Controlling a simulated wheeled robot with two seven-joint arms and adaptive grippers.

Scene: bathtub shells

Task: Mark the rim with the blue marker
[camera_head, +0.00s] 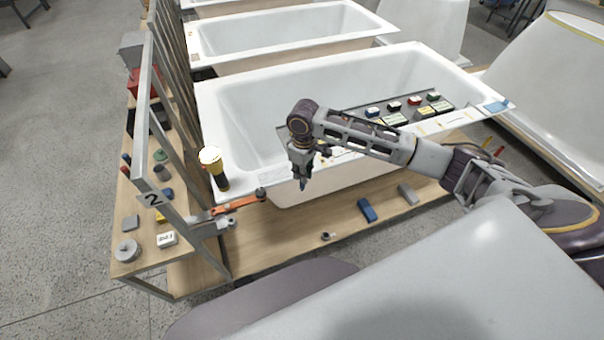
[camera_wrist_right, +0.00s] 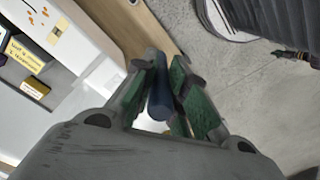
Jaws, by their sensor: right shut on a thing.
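My right gripper (camera_head: 301,168) points down over the front rim of the nearest bathtub (camera_head: 231,110). It is shut on the blue marker (camera_wrist_right: 160,88), a dark blue cylinder that lies between its green finger pads (camera_wrist_right: 158,100) in the right wrist view. In the head view only a small dark bluish tip (camera_head: 303,184) shows below the fingers. I cannot tell whether the tip touches the tub. The white tub rim (camera_head: 273,174) shows beside the gripper, and part of it is hidden behind my right arm. My left gripper is not in view.
A caddy with several colored items (camera_head: 410,108) spans the tub's right side. A blue block (camera_head: 367,210) and grey block (camera_head: 408,194) lie on the wooden platform (camera_head: 290,232). A metal rack (camera_head: 175,110) stands left.

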